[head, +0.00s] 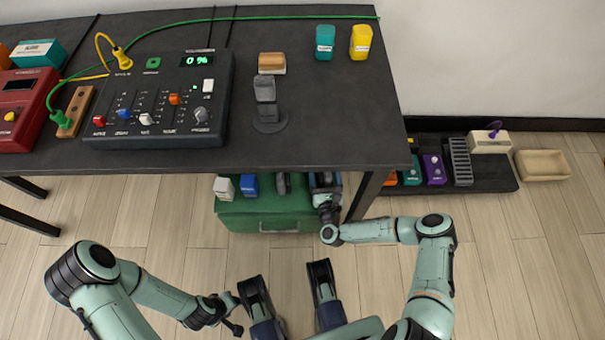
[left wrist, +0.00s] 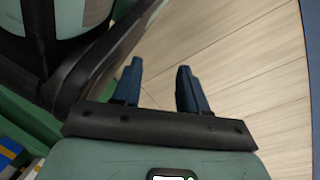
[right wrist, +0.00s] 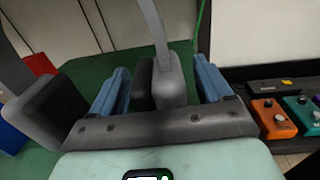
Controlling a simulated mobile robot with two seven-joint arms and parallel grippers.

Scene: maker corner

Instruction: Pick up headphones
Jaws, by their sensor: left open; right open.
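The headphones (right wrist: 170,82) have grey and black ear cups joined by a grey band. In the right wrist view one ear cup sits between the two blue fingers of my right gripper (right wrist: 162,88). The fingers are open, with a gap visible on the right side. The other ear cup (right wrist: 45,108) is large and close at the left, outside the fingers. In the head view the headphones (head: 283,183) are mostly hidden under the table edge, on a green chest (head: 262,218). My left gripper (left wrist: 160,85) is open and empty above the floor.
The dark table (head: 320,130) overhangs the chest. A white box (head: 223,187) and a blue box (head: 249,184) stand on the chest left of the headphones. A low shelf with several pedals (head: 434,168) is at the right. The wooden floor is largely clear.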

